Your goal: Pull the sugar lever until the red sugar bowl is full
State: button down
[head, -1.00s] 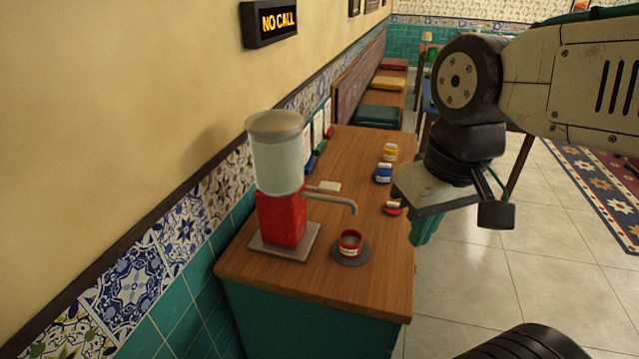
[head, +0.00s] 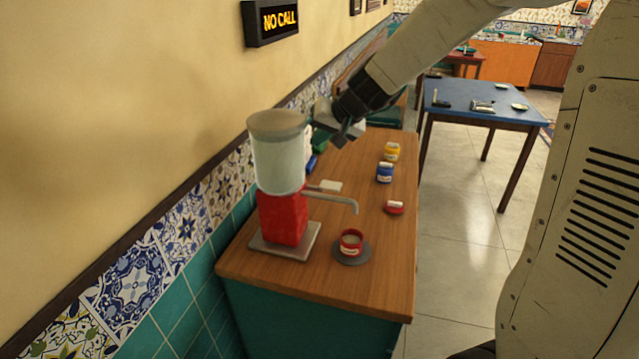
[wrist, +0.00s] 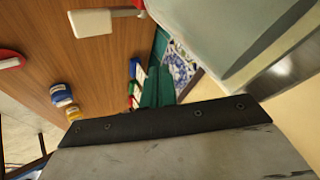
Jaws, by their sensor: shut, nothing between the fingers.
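The sugar dispenser (head: 280,215) stands on the wooden counter, with a red body, a clear jar and a grey spout (head: 335,201). Its white lever paddle (head: 330,186) sticks out behind the spout; it also shows at the top of the wrist view (wrist: 92,22). The red sugar bowl (head: 350,243) stands on a dark round mat under the spout's end; I cannot tell its fill level. My gripper (wrist: 158,86) is shut and empty, with teal fingers. It is beyond the jar, above the counter, apart from the lever.
The tiled wall is close on the left. A blue table (head: 480,112) stands beyond.

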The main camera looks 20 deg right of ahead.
aim_at(322, 184)
jog(key=shift+s+d+f, duration=0.1)
jog(key=shift+d+f, duration=0.05)
jog(key=shift+f, duration=2.05)
jog(key=shift+s+d+f, duration=0.1)
jog(key=shift+f, duration=2.1)
jog(key=shift+s+f, duration=0.1)
jog(key=shift+f, duration=0.3)
jog(key=shift+s+d+f, duration=0.1)
jog(key=shift+d+f, duration=0.05)
jog(key=shift+f, duration=1.4)
jog(key=shift+r, duration=1.95)
jog(key=shift+w+a+r, duration=0.1)
jog(key=shift+a+r, duration=0.05)
jog(key=shift+r, duration=1.1)
jog(key=shift+w+a+r, duration=0.1)
jog(key=shift+r, duration=1.15)
